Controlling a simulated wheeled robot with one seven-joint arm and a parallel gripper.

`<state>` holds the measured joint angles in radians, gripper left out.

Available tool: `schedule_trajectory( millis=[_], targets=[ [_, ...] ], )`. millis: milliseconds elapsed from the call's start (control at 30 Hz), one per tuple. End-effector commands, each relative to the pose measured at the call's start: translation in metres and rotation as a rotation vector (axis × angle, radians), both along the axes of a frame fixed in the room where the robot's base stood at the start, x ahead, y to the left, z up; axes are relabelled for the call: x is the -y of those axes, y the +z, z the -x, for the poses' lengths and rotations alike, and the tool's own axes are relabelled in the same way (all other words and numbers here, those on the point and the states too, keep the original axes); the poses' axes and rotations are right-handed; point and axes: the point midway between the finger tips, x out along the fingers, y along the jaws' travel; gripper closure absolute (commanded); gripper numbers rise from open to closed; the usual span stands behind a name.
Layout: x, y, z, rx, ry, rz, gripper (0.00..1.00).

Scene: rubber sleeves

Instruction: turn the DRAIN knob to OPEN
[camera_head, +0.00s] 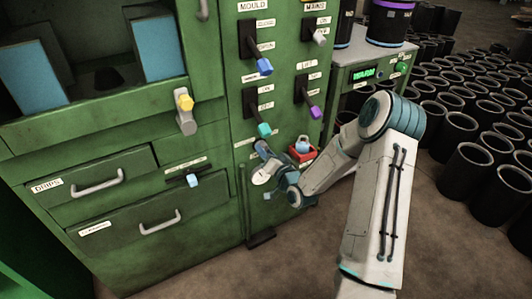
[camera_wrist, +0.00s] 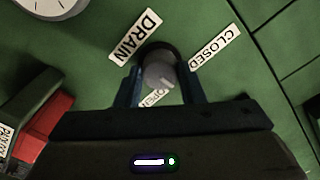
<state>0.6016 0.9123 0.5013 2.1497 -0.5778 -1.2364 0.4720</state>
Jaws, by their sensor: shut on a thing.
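The DRAIN knob (camera_wrist: 158,73) is a small grey round knob on the green cabinet panel, seen in the wrist view between my two fingers. My gripper (camera_wrist: 162,88) is shut on it, with one dark blue finger on each side. The DRAIN label (camera_wrist: 135,38) is above left of the knob and the CLOSED label (camera_wrist: 215,47) is above right. The OPEN label (camera_wrist: 152,97) is below the knob, partly hidden. I cannot tell for sure which label the knob points to. In the head view my gripper (camera_head: 262,150) is against the cabinet front and hides the knob.
A red box with a padlock (camera_head: 302,153) is just right of my gripper. Levers with a blue (camera_head: 264,66), a teal (camera_head: 264,130) and a purple handle (camera_head: 315,112) stick out above. A dial (camera_wrist: 52,5) sits at the wrist view's top left. Black sleeves crowd the floor at right.

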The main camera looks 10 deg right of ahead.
Motion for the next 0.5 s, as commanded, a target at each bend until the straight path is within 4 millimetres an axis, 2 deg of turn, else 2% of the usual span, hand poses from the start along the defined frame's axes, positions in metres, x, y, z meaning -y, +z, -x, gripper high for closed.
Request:
schedule_trajectory(
  millis=[500],
  targets=[
    [-0.0011,0.0008,0.0012,-0.155,0.001,-0.466,0.88]
  ],
)
